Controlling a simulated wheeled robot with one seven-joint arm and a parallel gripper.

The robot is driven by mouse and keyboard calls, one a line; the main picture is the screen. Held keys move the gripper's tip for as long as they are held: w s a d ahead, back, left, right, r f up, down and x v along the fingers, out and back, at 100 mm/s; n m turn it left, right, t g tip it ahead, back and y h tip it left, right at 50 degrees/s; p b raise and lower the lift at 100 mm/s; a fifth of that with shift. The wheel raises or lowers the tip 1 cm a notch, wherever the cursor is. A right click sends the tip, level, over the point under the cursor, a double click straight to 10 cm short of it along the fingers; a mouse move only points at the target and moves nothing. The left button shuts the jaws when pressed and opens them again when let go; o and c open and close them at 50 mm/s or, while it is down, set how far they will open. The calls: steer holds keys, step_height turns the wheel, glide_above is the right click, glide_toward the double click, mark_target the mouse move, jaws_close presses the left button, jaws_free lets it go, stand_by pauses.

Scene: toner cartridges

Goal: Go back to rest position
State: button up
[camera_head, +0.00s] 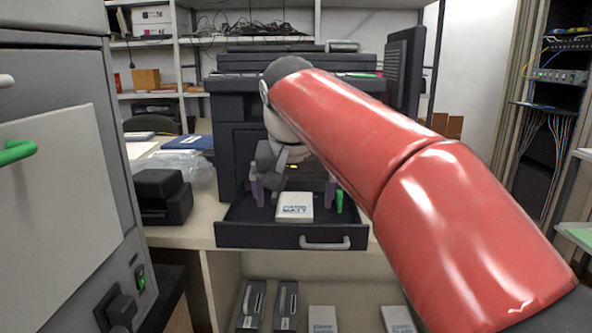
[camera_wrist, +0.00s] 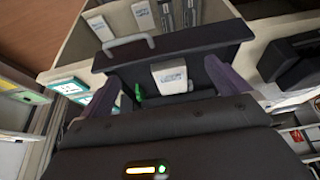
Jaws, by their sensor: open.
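My gripper (camera_head: 277,190) is open over the pulled-out drawer of the dark printer (camera_head: 232,140), with its purple-grey fingers apart. A white toner cartridge (camera_head: 295,207) with blue lettering lies in the drawer (camera_head: 240,236), between and below the fingertips. In the wrist view, the cartridge (camera_wrist: 170,76) shows between the two fingers, and I cannot tell whether either finger touches it. A green piece (camera_head: 339,201) stands at the right of the cartridge. My red arm hides the right part of the printer.
A grey cabinet (camera_head: 70,140) with a green handle (camera_head: 18,152) stands close at the left. A black device (camera_head: 162,195) sits on the table left of the drawer. More cartridges (camera_head: 322,318) lie on the shelf below. A rack with cables (camera_head: 556,90) stands at the right.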

steer(key=s+d+f, duration=0.8)
steer(key=s+d, duration=0.3)
steer(key=s+d+f+t, duration=0.1)
steer(key=s+d+f, duration=0.3)
steer(key=s+f, duration=0.7)
steer(key=shift+s+d+f, duration=0.3)
steer(key=shift+d+f, duration=0.1)
steer(key=shift+f, duration=0.1)
